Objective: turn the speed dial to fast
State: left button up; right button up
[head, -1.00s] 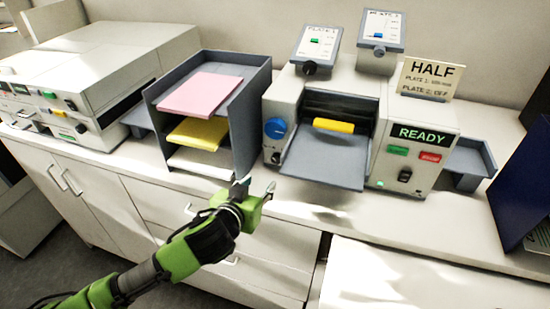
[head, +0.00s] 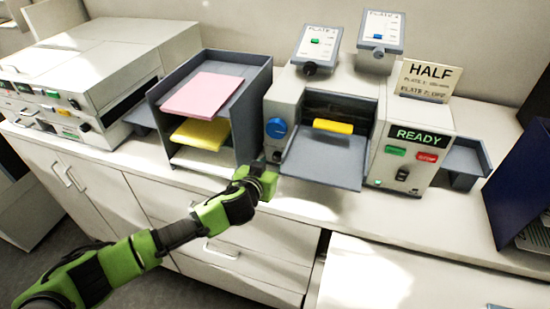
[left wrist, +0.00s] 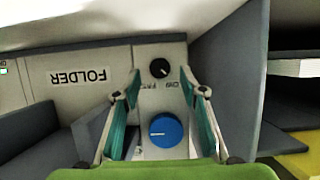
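The folder machine (head: 283,105) has a large blue dial (head: 276,128) on its front left. In the left wrist view, which is upside down, the blue dial (left wrist: 166,130) shows a pale line pointing left. A small black knob (left wrist: 159,68) sits beyond it, with small lettering between them that I cannot fully read. The knob has a pale mark toward its lower right. My left gripper (head: 268,162) is at the machine's lower left front. In the wrist view the left gripper (left wrist: 160,73) is open, its fingertips either side of the black knob; contact is unclear.
A grey tray rack (head: 250,110) with pink and yellow paper stands close on the left. The machine's grey feed tray (head: 322,163) juts out just right of my gripper. A READY display (head: 420,135) and buttons are farther right.

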aim_at(276, 159)
pick_arm(q)
jog(key=shift+x, duration=1.65)
grip_shut()
